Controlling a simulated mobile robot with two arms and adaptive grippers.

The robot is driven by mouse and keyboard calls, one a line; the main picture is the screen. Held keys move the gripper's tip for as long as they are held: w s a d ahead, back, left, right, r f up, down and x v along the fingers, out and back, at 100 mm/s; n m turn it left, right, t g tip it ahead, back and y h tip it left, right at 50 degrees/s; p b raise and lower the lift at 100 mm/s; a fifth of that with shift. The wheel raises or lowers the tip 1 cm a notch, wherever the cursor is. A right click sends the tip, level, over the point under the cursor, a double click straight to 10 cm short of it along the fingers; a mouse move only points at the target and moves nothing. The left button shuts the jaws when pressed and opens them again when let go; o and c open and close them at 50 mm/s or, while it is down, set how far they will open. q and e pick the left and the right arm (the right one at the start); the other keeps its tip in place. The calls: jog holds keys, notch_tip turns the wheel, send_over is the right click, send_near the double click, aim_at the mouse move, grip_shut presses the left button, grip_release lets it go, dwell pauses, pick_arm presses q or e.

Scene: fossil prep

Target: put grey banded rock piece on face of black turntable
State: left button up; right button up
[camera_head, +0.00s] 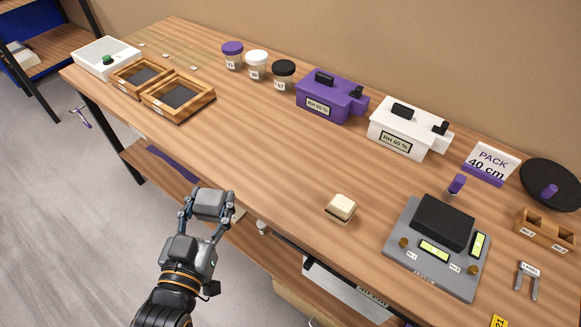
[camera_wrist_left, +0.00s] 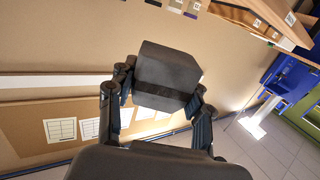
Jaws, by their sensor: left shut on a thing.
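The grey banded rock piece (camera_head: 212,203) is a dark grey block with a darker band. My left gripper (camera_head: 208,216) is shut on it and holds it off the table's front edge, at the lower left of the head view. In the left wrist view the rock piece (camera_wrist_left: 168,72) sits between the fingers (camera_wrist_left: 160,100). The black turntable (camera_head: 537,178) is a round black disc at the far right of the table, well apart from the gripper. A small purple piece (camera_head: 549,191) shows on its face. My right gripper is out of view.
A cream block (camera_head: 341,208) lies near the front edge. Purple (camera_head: 328,98) and white boxes (camera_head: 408,128) stand behind. The table's middle is clear.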

pick_arm(q)
jog(key=d+r+m+g+h, duration=0.1)
jog(key=d+m+g+h, duration=0.2)
jog(key=d, duration=1)
jog(key=m+h, duration=0.2)
jog(key=h, duration=0.2)
jog(key=shift+w+d+r+m+h, duration=0.15)
jog(key=shift+r+m+h, duration=0.15)
jog(key=shift+r+h, duration=0.1)
send_over(290, 186)
jog(key=s, duration=0.1)
notch_tip(290, 186, down, 8)
jog(key=shift+f, duration=0.25)
jog(key=f, duration=0.1)
jog(key=w+f, duration=0.1)
jog(key=f, duration=0.1)
jog(key=shift+d, duration=0.1)
jog(key=shift+f, duration=0.5)
